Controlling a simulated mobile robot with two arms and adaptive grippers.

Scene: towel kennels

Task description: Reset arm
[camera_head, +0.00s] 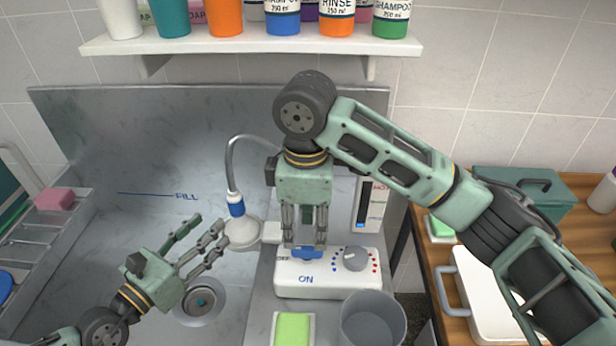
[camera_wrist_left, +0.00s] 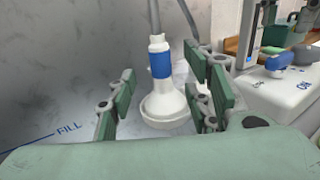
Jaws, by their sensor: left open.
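My left gripper (camera_head: 207,226) is open over the steel sink, its fingers pointing up and right toward the shower head (camera_head: 243,232). In the left wrist view the white shower head with its blue band (camera_wrist_left: 160,62) hangs between the two green fingers, with space on both sides. My right gripper (camera_head: 305,240) points down at the white control box (camera_head: 325,285). Its fingers are apart, with their tips at the blue switch (camera_head: 307,253) above the word ON. I cannot tell whether they press on the switch.
A grey cup (camera_head: 373,322) and a green sponge on a dish (camera_head: 293,330) stand in front of the box. A shelf (camera_head: 250,42) with several bottles runs above. A metal rack (camera_head: 45,230) is at the left. A wooden counter (camera_head: 577,245) with a white tub (camera_head: 490,290) is at the right.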

